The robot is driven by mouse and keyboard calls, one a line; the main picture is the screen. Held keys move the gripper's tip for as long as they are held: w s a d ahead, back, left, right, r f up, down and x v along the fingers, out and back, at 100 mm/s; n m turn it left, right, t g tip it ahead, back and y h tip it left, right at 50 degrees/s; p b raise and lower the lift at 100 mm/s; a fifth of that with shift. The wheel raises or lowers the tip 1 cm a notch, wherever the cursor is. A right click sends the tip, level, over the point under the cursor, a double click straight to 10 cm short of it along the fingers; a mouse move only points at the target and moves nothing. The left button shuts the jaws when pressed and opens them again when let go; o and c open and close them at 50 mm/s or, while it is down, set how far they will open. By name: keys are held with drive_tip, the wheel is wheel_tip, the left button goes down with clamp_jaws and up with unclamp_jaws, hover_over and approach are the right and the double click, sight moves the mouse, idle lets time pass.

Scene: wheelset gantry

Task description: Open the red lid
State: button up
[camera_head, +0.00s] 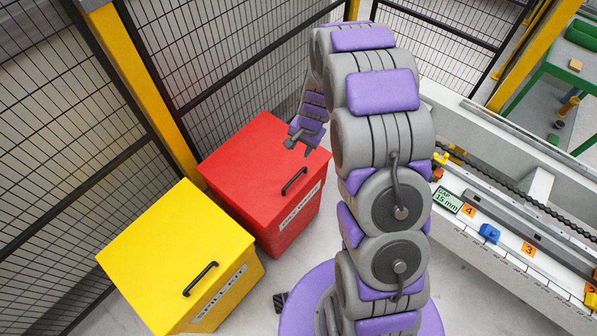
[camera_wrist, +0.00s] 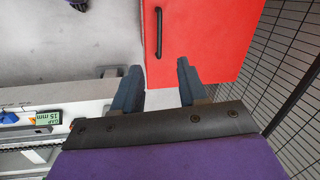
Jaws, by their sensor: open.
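The red lid (camera_head: 247,163) is the closed top of a red box with a white label on its front, standing against the mesh fence. A black handle (camera_head: 294,181) sits on the lid near its front edge. In the wrist view the red lid (camera_wrist: 205,40) fills the upper right, and its handle (camera_wrist: 159,32) shows at the lid's left side. My gripper (camera_head: 301,146) hangs above the right part of the red lid, apart from the handle. In the wrist view my gripper (camera_wrist: 160,75) is open and empty, with the handle beyond the fingertips.
A yellow box (camera_head: 180,255) with its own black handle stands beside the red one at the left. Mesh fencing (camera_head: 60,150) with yellow posts rises behind both boxes. A white rail bench (camera_head: 520,240) with numbered orange tags stands at the right. Grey floor lies before the boxes.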

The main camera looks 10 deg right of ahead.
sight(297, 174)
drive_tip(key=w+f, duration=0.2)
drive_tip(key=f, duration=0.7)
drive_tip(key=w+f+m, duration=0.1)
drive_tip(key=w+f, duration=0.1)
drive_tip(key=f, duration=0.7)
drive_tip(key=w+f+m+b, duration=0.1)
drive_tip(key=w+f, duration=0.1)
drive_tip(key=f, duration=0.6)
drive_tip(key=shift+w+d+f+t+h, duration=0.2)
drive_tip(key=shift+d+f+t+h, duration=0.1)
drive_tip(key=shift+f, duration=0.1)
clamp_jaws()
